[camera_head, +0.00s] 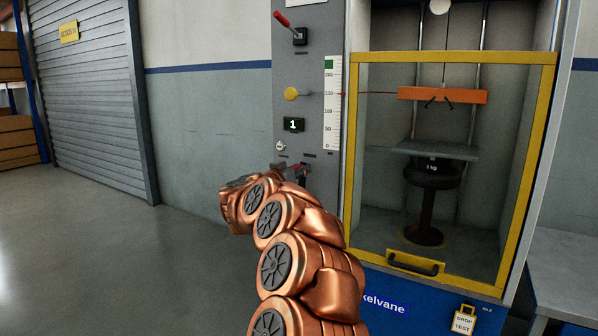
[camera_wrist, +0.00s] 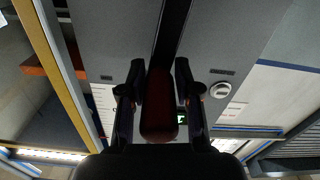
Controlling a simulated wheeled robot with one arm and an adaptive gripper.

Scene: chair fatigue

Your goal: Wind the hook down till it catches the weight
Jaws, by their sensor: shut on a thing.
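My gripper (camera_head: 300,170) is at the lower part of the grey control panel, partly hidden by my arm. In the wrist view my gripper (camera_wrist: 160,90) is shut on a dark red handle (camera_wrist: 158,112), one finger on each side. An orange crossbeam (camera_head: 470,96) hangs from a cable inside the yellow-framed case, with a dark hook (camera_head: 438,102) under it. Below, apart from the hook, is a grey slab (camera_head: 440,150) above a dark round piece marked with kg (camera_head: 432,166) on a black stool (camera_head: 426,210). I cannot tell which part is the weight.
A red pointer (camera_head: 375,93) reads near 150 on the white scale (camera_head: 332,120). The panel has a red lever (camera_head: 283,19), a yellow knob (camera_head: 291,94) and a display (camera_head: 293,125) showing 1. The yellow-framed door (camera_head: 352,150) looks closed. Open floor lies left.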

